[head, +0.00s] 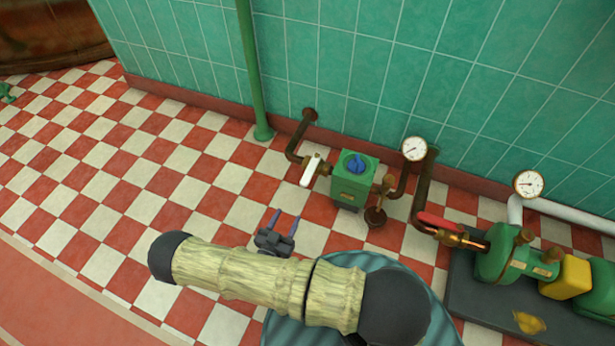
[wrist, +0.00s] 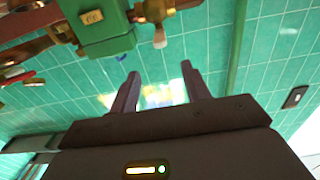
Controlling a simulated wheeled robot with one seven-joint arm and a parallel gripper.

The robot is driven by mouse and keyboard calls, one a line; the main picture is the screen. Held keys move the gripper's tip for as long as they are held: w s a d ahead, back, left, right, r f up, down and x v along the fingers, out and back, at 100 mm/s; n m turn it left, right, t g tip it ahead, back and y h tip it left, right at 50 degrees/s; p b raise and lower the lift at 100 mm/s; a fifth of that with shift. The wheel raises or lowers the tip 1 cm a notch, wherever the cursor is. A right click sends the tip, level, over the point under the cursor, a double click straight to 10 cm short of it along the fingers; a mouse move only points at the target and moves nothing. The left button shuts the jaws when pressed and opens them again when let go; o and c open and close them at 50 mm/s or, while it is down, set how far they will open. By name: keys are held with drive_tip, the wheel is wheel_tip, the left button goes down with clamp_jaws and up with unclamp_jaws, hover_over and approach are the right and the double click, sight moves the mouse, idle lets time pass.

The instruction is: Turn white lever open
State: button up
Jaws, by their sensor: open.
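The white lever (head: 311,170) sits on the brown pipe just left of the green box (head: 353,181) with a blue knob on top. In the head view it lies crosswise to the pipe. My gripper (head: 284,218) is open and empty, in front of the lever and a little left of it, apart from it. In the wrist view the open fingers (wrist: 160,72) have nothing between them. The green box (wrist: 103,28) is at the top there, with a pipe fitting beside it. A pale piece hangs from that fitting; I cannot tell if it is the lever.
A green post (head: 252,75) stands at the wall left of the lever. A gauge (head: 414,149) and a valve wheel (head: 375,217) are right of the box. A red lever (head: 438,222) and green pump (head: 497,255) are further right.

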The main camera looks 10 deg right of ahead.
sight(307, 175)
drive_tip(key=shift+d, duration=0.1)
drive_tip(key=b+x, duration=0.7)
drive_tip(key=x, duration=1)
drive_tip(key=shift+w+f, duration=0.15)
drive_tip(key=shift+w, duration=0.05)
drive_tip(key=shift+s, duration=0.1)
drive_tip(key=shift+c, duration=0.5)
clamp_jaws()
